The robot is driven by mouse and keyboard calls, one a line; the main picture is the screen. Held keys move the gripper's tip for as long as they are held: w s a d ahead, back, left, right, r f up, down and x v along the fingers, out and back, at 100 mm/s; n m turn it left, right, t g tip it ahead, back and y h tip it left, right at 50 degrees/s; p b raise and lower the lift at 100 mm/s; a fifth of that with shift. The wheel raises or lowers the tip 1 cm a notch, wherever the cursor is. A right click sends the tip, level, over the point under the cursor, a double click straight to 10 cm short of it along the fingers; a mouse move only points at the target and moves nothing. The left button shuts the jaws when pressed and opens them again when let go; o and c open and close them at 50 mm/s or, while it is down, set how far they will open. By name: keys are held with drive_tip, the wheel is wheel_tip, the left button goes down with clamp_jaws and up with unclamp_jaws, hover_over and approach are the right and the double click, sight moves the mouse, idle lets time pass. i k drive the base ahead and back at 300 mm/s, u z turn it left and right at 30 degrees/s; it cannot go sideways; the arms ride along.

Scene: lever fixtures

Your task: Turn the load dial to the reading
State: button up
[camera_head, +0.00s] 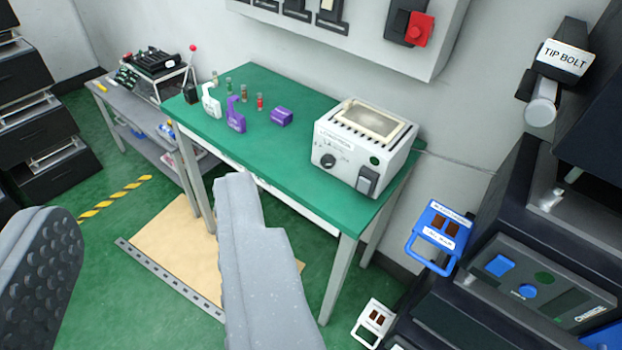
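A white box-shaped device (357,176) stands on the right end of the green table. A black round knob (327,161) is on its front face. A blue round knob (527,291) is on the panel of the dark machine at the right. I cannot tell which of these is the load dial, and no reading is legible. My gripper (143,200) is open and empty, with its two grey fingers wide apart in the foreground. Its right finger overlaps the table's front edge in the picture. No finger appears to touch a knob.
The green table (255,120) also holds small bottles and purple items. A low grey side table (130,118) stands behind left, black drawers (45,150) at far left. A wall panel with a red switch (418,30) hangs above. Blue (436,236) and white (375,322) handled tags show lower right.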

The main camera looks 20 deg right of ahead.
sight(328, 161)
drive_tip(key=z, duration=0.15)
drive_tip(key=i, duration=0.9)
drive_tip(key=u, duration=0.1)
